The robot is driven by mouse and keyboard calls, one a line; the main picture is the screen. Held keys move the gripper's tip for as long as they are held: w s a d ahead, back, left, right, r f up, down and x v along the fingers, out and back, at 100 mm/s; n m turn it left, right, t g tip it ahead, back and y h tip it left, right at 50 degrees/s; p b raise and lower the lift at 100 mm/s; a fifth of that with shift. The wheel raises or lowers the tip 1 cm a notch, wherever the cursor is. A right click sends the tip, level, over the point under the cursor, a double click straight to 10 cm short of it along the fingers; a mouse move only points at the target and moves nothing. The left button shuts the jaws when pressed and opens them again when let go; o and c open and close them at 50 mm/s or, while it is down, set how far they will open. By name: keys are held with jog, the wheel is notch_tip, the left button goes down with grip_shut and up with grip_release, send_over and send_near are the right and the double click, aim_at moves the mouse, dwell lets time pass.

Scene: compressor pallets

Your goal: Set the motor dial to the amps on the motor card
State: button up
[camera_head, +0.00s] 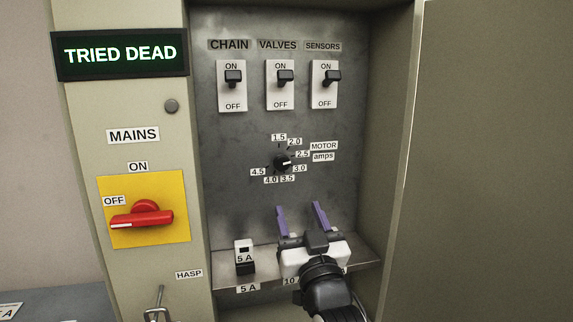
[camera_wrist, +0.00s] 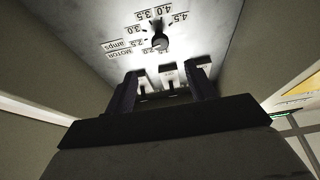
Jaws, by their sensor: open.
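The motor dial (camera_head: 283,162) is a small black knob on the grey back panel, ringed by labels from 1.5 to 4.5, with "MOTOR amps" at its right. Its white mark points right, around 2.5 to 3.0; I cannot tell which exactly. My gripper (camera_head: 300,208) is open and empty, its two purple fingers pointing up below the dial and apart from it. In the wrist view the dial (camera_wrist: 160,43) shows upside down beyond the fingers (camera_wrist: 163,85). No motor card can be made out; a cut-off white label (camera_head: 10,310) at bottom left ends in "A".
Three switches, chain (camera_head: 233,78), valves (camera_head: 285,76) and sensors (camera_head: 332,78), sit above the dial. A red mains handle (camera_head: 142,218) is at left, under a "TRIED DEAD" display (camera_head: 120,54). A 5 A fuse piece (camera_head: 244,258) stands on the shelf. The cabinet's side wall bounds the right.

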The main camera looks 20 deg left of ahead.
aim_at(283, 166)
jog(key=p+x, duration=0.4)
jog(key=x, duration=0.9)
jog(key=shift+w+a, duration=0.2)
jog(key=shift+w, duration=0.05)
jog(key=c, duration=1)
